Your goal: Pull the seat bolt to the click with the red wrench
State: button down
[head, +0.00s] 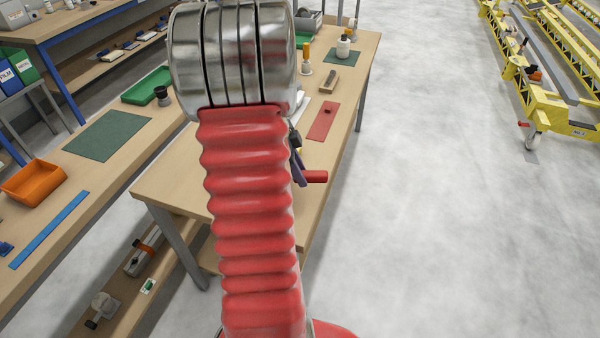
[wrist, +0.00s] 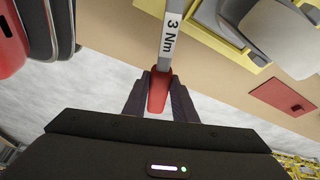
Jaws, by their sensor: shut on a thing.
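The red wrench has a red handle (wrist: 158,92) and a grey shaft (wrist: 167,50) with a white label reading "3 Nm". In the wrist view my gripper (wrist: 158,98) is shut on the handle, a dark finger on each side. In the head view the end of the red handle (head: 316,177) sticks out to the right of my arm, above the near table. The wrench's far end runs out of the top of the wrist view. I cannot make out the seat bolt. A grey rounded part (wrist: 272,32) stands on a yellow-edged area at the upper right.
My arm hides much of the wooden table (head: 165,190). A red plate (head: 322,122) with a small knob, a wooden-handled brush-like block (head: 329,82) and bottles on a green mat (head: 343,57) occupy its right side. Yellow trolleys (head: 545,95) stand far right. Open floor lies between.

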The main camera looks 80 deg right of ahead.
jog(key=shift+r, duration=0.1)
jog(key=shift+r, duration=2.45)
